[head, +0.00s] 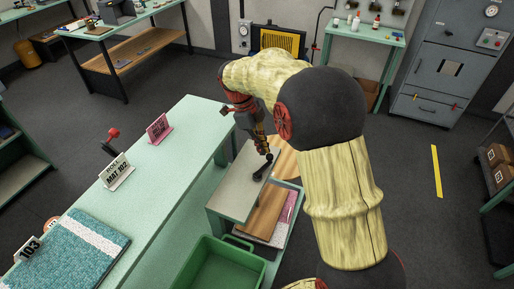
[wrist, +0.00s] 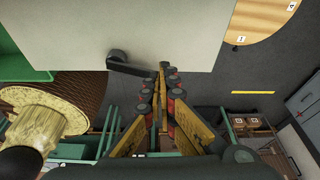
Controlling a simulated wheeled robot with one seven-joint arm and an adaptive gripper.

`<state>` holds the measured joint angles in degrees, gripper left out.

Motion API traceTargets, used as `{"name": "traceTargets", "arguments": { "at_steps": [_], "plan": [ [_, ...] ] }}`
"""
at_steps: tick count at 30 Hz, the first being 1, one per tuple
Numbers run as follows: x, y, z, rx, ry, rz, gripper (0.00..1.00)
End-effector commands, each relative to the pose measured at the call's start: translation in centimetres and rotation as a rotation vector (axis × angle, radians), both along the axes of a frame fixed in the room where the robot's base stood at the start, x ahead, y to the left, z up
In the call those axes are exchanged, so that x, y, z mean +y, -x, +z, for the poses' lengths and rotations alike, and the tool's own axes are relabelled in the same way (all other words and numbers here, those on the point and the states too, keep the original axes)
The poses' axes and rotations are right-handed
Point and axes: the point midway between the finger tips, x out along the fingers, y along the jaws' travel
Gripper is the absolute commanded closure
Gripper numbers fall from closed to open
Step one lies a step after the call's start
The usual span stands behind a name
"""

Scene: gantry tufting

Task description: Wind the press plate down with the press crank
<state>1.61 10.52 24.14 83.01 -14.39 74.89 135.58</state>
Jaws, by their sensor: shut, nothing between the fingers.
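The press has a pale flat top (head: 232,190), which also shows in the wrist view (wrist: 190,30). The black press crank (head: 262,168) lies across this top; in the wrist view its round hub (wrist: 117,55) is at left and its arm points right towards my fingertips. My gripper (head: 264,151) is over the crank's far end, fingers pointing down. In the wrist view the fingertips (wrist: 163,70) are together and empty, close to the crank arm's end; I cannot tell if they touch it. A brown board (head: 264,212), perhaps the press plate, shows below the top, above a pink-edged layer (head: 289,208).
A round wooden disc (wrist: 262,20) with number tags is beside the press. A green bin (head: 222,263) stands in front. A long pale green table (head: 160,160) with sign cards and a teal mat (head: 75,245) runs along the left. Open floor lies to the right.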

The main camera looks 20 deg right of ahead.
Motion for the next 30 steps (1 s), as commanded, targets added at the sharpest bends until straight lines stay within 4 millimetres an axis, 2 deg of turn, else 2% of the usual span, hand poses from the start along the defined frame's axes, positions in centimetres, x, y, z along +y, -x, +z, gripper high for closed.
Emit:
{"name": "traceTargets", "arguments": {
  "at_steps": [9,30],
  "plan": [
    [-0.77,0.69,-0.07,0.002,0.000,0.001,1.00],
    [-0.94,0.81,0.01,0.000,0.000,0.001,1.00]
  ]
}}
